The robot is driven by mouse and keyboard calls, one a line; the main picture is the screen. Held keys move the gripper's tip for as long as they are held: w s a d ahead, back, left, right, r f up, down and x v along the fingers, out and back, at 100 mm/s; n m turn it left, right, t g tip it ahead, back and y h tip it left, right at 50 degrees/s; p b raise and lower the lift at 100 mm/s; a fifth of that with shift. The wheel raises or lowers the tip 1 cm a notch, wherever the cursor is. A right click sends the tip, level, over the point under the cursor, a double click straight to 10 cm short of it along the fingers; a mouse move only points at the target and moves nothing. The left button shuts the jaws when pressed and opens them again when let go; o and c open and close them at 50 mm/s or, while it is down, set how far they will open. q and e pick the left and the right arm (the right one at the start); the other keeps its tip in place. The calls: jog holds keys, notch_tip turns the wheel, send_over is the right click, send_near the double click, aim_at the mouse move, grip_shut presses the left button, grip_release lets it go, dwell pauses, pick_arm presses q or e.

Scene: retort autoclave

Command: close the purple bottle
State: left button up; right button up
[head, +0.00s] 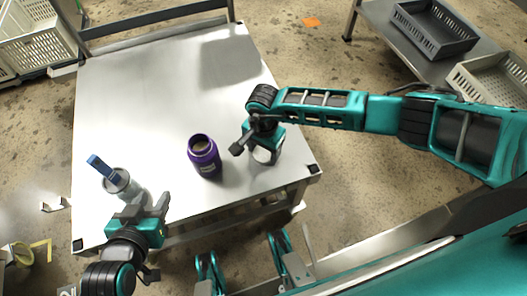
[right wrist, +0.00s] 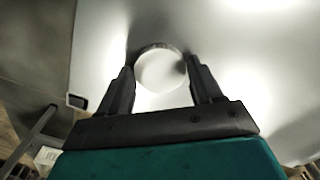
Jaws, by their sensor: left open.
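The purple bottle (head: 204,160) stands upright near the front of the white table, its mouth uncovered. A round white lid-like disc (head: 266,155) is right of it, partly hidden under my right gripper (head: 252,148). In the right wrist view the disc (right wrist: 160,70) lies between the spread fingers of my right gripper (right wrist: 163,85); whether they press on its rim I cannot tell. My left gripper (head: 141,207) is open and empty over the table's front edge, left of the purple bottle and apart from it.
The back of the white table (head: 150,80) is clear. Grey crate (head: 432,30) and beige crate (head: 490,80) are at the upper right; white crates (head: 40,45) are at upper left.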

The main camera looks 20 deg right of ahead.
aim_at(264, 153)
jog(key=c, duration=0.6)
pick_arm(q)
notch_tip(264, 153, up, 4)
jog(key=p, duration=0.4)
jog(key=shift+f, duration=0.15)
pick_arm(e)
notch_tip(264, 153, up, 20)
pick_arm(q)
jog(key=shift+s, duration=0.1)
